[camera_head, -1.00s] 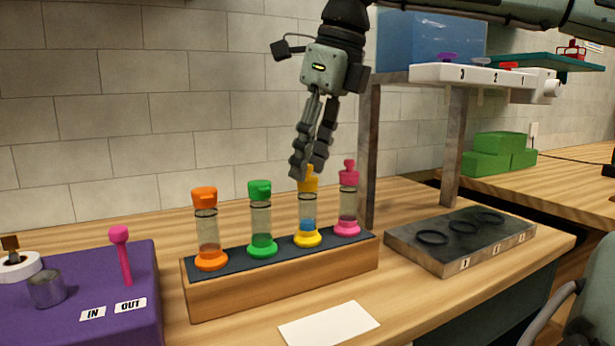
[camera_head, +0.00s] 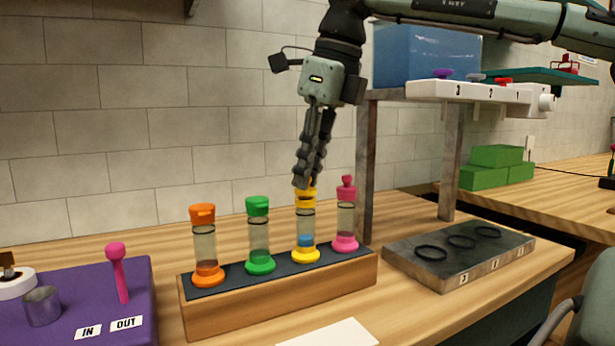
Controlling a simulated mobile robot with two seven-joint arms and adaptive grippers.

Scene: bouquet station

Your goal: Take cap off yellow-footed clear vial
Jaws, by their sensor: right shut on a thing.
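The yellow-footed clear vial (camera_head: 305,228) stands upright in the wooden rack (camera_head: 280,300), with some blue liquid low inside. Its yellow cap (camera_head: 305,200) sits at the top of the vial; I cannot tell whether it is loose. My right gripper (camera_head: 306,183) points down from above and is shut on the top of this cap, which its fingertips partly hide. My left gripper is not in view.
An orange-capped vial (camera_head: 205,243) and a green-capped vial (camera_head: 259,236) stand left of it; a pink-capped vial (camera_head: 346,219) is close on the right. A shelf post (camera_head: 366,170) rises behind. A grey tray with rings (camera_head: 460,268) lies right, a purple station (camera_head: 80,290) left.

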